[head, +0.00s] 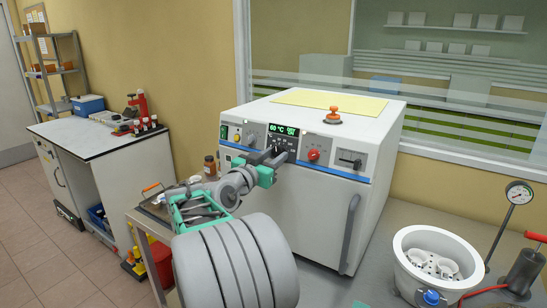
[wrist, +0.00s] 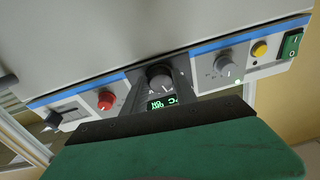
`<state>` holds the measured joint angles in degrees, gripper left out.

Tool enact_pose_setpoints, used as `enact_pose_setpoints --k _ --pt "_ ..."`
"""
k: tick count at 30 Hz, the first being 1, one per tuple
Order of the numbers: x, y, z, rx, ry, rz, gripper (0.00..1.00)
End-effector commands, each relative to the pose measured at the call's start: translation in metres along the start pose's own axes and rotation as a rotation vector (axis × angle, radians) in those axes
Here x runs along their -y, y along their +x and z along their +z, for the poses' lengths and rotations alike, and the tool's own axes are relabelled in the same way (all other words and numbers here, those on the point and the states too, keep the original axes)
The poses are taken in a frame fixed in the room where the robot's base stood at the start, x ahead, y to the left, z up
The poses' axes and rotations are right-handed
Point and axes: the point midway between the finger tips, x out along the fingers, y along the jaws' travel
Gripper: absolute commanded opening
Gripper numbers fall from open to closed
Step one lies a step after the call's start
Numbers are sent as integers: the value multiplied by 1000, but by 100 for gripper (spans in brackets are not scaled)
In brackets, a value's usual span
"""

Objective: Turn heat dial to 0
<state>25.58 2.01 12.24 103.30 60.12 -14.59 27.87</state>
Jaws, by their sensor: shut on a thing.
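The white oven-like machine (head: 330,220) stands on the bench with a control panel on its front. Its green display (head: 283,130) reads 60 °C, with further digits too small to read. A dark round dial with a light pointer, which I take for the heat dial (wrist: 160,79), sits by the display in the wrist view. My gripper (head: 279,150) is shut on this dial, with one finger on each side. In the head view the gripper mostly hides the dial. The dial's scale is not readable.
Beside the gripped dial are another grey dial (wrist: 230,67), a red knob (head: 313,155), a slider (head: 350,160) and a green switch (wrist: 292,44). A brown bottle (head: 210,166) stands left of the machine. A white pot (head: 437,260) and pressure gauge (head: 519,192) stand at right.

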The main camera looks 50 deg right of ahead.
Motion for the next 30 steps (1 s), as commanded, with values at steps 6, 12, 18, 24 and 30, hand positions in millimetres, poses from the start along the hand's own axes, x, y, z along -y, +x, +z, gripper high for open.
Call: enact_pose_setpoints --k 6,12,18,24,30 --pt "0 0 0 1 0 0 0" --pt "0 0 0 2 -22 -5 0" --pt "-1 0 -1 5 -98 -21 0" --pt "-3 0 -1 13 -242 -51 0" --pt "-4 0 -3 23 -425 -89 0"
